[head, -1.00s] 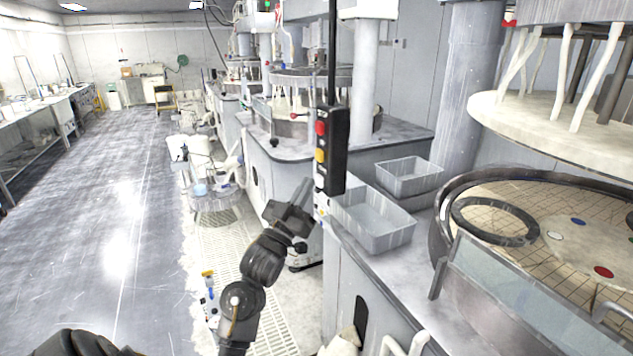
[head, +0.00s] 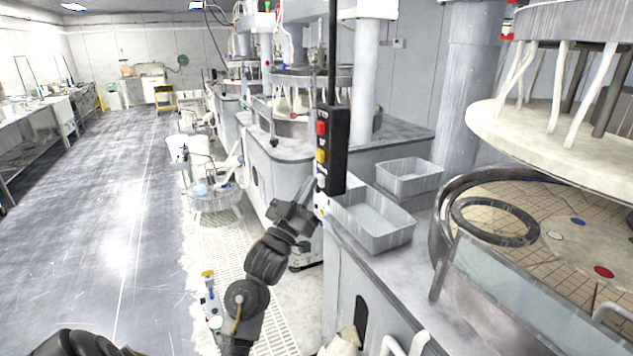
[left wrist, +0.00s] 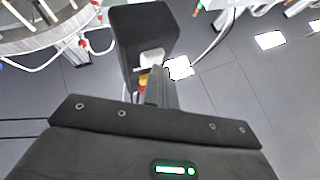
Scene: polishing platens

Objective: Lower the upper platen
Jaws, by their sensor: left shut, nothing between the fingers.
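The upper platen (head: 545,145) is a pale disc hanging from struts under a grey plate at the right in the head view. It is above the lower platen (head: 625,235), with a clear gap between them. A black control pendant (head: 331,150) with red, yellow and white buttons hangs in the middle; it also shows in the left wrist view (left wrist: 140,35). My left gripper (head: 316,208) is shut and empty. Its tip is at the pendant's lower end, close to the white button (left wrist: 152,58); I cannot tell whether they touch. My right gripper is out of view.
Two grey bins (head: 375,222) (head: 409,178) stand on the machine ledge behind the pendant. A clear guard (head: 520,300) fronts the lower platen, which carries a dark ring (head: 495,222) and small coloured discs. The floor at left is open.

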